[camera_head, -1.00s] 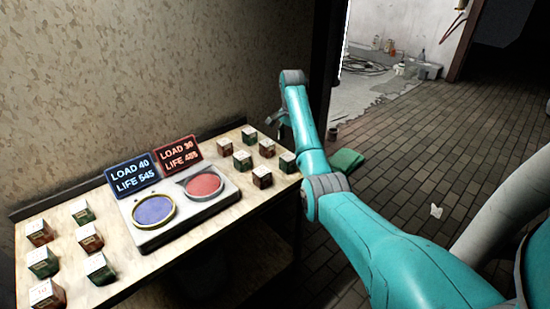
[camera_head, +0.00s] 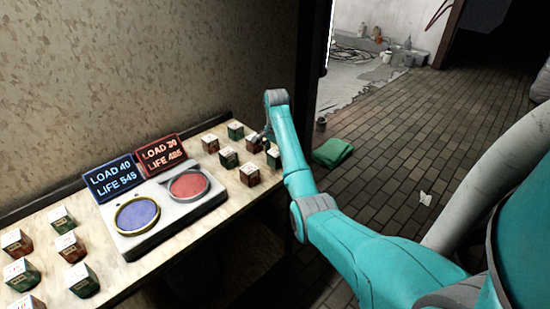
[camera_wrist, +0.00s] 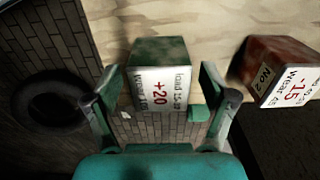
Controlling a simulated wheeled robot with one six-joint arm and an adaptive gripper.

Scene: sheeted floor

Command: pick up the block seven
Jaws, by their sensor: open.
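Small lettered blocks in red and green stand on the wooden table (camera_head: 190,232). I cannot read a number seven on any block, so I cannot tell which is block seven. In the wrist view a green block (camera_wrist: 158,82) with a white label reading "+20" lies between the fingertips of my gripper (camera_wrist: 157,78). The fingers are open, one each side of it, with gaps. A red block (camera_wrist: 283,72) marked "No 2" and "-15" is to the right. In the head view my gripper (camera_head: 262,138) is over the right group, partly hidden by my arm.
A scale-like panel with a blue disc (camera_head: 138,215) and a red disc (camera_head: 188,186) sits mid-table, with two displays behind it. More blocks (camera_head: 70,247) stand at the left.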

